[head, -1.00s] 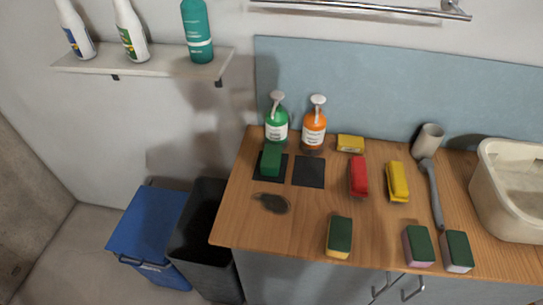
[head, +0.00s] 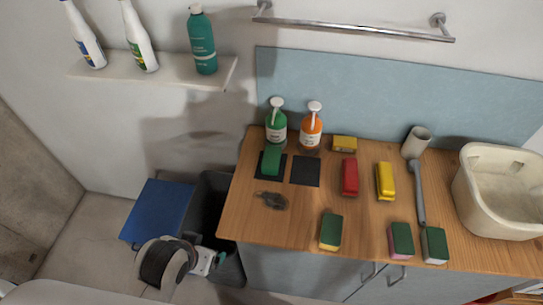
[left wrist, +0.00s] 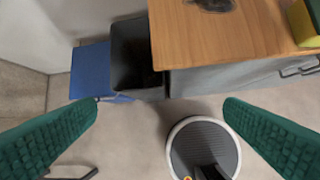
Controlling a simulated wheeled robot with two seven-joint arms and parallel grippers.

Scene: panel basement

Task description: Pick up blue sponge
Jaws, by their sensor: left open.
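No plainly blue sponge shows. Three sponges with dark green tops lie along the counter's front edge in the head view: a yellow-sided sponge (head: 331,231), a pink-sided sponge (head: 401,240) and a pale-sided sponge (head: 434,245) at the right, whose side colour is hard to tell. The yellow-sided one also shows at the upper right of the left wrist view (left wrist: 308,22). My left gripper (left wrist: 162,102) is open and empty, its green fingers wide apart, below and in front of the counter's left end. My right gripper is not in view.

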